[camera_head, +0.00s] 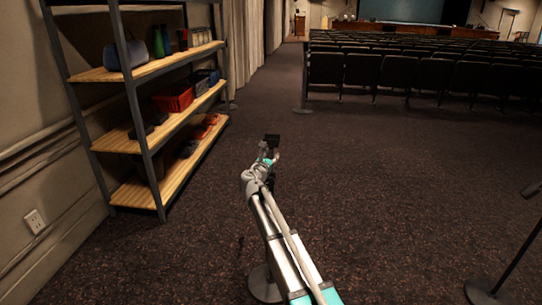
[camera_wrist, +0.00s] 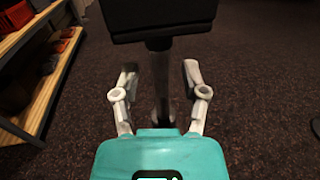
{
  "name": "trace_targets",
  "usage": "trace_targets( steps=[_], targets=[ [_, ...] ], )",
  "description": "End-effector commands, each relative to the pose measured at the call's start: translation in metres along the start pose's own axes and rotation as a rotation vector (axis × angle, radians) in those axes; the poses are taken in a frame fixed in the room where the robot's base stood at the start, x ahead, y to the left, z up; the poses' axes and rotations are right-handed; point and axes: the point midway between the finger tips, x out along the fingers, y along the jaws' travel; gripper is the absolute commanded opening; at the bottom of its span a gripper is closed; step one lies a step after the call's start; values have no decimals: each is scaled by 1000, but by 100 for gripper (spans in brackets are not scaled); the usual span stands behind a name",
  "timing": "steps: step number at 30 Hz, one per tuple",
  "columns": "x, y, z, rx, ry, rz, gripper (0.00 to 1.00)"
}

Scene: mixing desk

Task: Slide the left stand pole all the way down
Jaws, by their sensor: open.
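The left stand's black top (camera_head: 272,138) is at the far end of my arm in the head view. It fills the top middle of the wrist view (camera_wrist: 160,18). Its pole (camera_wrist: 162,85) runs down from the top and appears midway between my fingers, with a gap on each side. My gripper (camera_wrist: 160,70) is open, one finger left and one right of the pole. It is small in the head view (camera_head: 267,155), just below the black top. My arm hides most of the pole there. A round base (camera_head: 262,285) shows partly beneath my arm.
A second stand (camera_head: 515,255) is at the right edge. A metal shelf with wooden boards (camera_head: 175,115) holding bins and other items stands at left by the wall. Rows of dark seats (camera_head: 400,72) are at the back. Carpet (camera_head: 390,190) between is clear.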

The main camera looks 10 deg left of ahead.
Motion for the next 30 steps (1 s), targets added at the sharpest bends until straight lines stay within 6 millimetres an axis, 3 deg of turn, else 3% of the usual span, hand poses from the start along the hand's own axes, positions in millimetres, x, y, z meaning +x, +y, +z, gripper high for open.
trace_targets(
  steps=[18,30],
  targets=[
    [-92,-2,0,1,1,-1,57],
    [-104,-1,0,1,1,-1,57]
  ],
)
